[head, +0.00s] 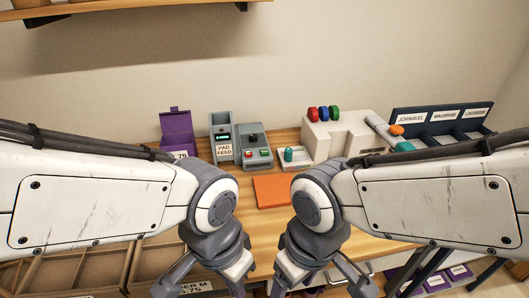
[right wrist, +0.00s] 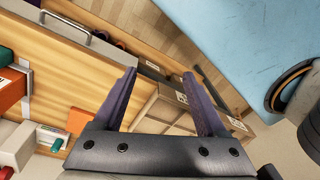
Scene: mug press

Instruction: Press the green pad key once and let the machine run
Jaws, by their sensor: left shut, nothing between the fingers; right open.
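The grey machine (head: 253,139) stands at the back of the wooden table, with a dark knob on top. Its front has a green key (head: 265,152) at the right and a red key (head: 249,154) at the left. A pad feed unit (head: 222,138) with a small green-lit display stands just left of it. My left gripper (head: 203,291) is low at the bottom of the head view, shut and empty, well in front of the machine and touching no key. My right gripper (right wrist: 160,75) is open and empty in the right wrist view, also low and away from the keys.
An orange mat (head: 271,191) lies in front of the machine. A white tray with a green-topped item (head: 290,155) and a white press with coloured discs (head: 322,114) stand to the right. A purple bin (head: 177,130) is left. Labelled compartments (head: 440,118) stand far right.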

